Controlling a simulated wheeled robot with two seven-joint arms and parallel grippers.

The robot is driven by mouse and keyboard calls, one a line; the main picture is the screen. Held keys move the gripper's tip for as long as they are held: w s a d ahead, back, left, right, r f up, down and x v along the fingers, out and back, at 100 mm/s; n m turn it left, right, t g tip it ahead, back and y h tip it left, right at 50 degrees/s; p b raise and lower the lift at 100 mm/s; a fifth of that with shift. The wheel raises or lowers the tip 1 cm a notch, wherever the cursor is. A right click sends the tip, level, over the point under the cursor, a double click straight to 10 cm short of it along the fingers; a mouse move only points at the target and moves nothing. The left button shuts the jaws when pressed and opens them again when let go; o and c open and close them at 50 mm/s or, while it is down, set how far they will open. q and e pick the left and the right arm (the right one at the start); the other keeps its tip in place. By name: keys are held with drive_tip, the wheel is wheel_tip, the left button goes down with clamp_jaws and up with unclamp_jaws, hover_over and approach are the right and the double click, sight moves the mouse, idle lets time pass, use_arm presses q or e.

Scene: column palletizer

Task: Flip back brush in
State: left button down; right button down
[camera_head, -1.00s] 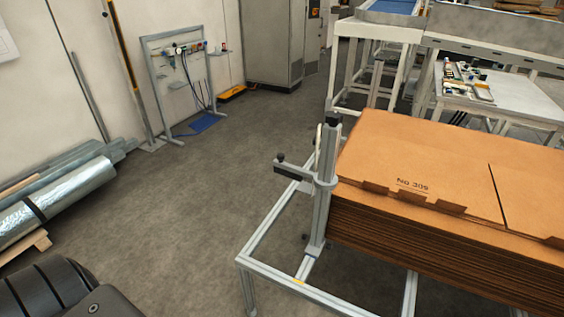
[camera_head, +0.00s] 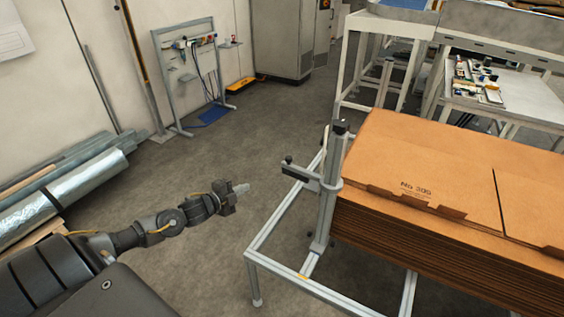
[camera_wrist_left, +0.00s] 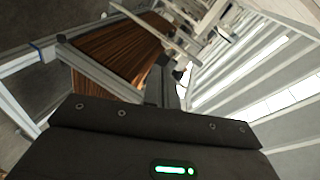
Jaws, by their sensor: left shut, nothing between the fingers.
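A grey metal post (camera_head: 329,195) stands at the near left corner of the cardboard stack. A short bracket arm (camera_head: 308,175) sticks out from it to the left and ends in a small black piece (camera_head: 288,159). I cannot make out brush bristles on it; this arm may be the brush holder. My left gripper (camera_head: 241,188) is shut and empty, to the left of the bracket and apart from it, over the open floor. In the left wrist view the dark gripper body fills the bottom, with the stack beyond. My right gripper is out of view.
The brown cardboard stack (camera_head: 450,180) fills the right side. A low metal frame (camera_head: 270,262) runs around its near left corner. Silver rolls (camera_head: 70,190) lie by the left wall. The floor between is clear. A white table (camera_head: 515,100) stands behind.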

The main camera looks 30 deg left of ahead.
sight(282, 165)
use_arm(q)
drive_tip(key=d+r+m+t+h, duration=0.1)
drive_tip(key=d+r+m+h, duration=0.2)
drive_tip(key=d+r, duration=0.4)
drive_tip(key=shift+m, duration=0.8)
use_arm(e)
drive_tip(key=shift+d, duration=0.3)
use_arm(q)
drive_tip(key=shift+s+a, duration=0.1)
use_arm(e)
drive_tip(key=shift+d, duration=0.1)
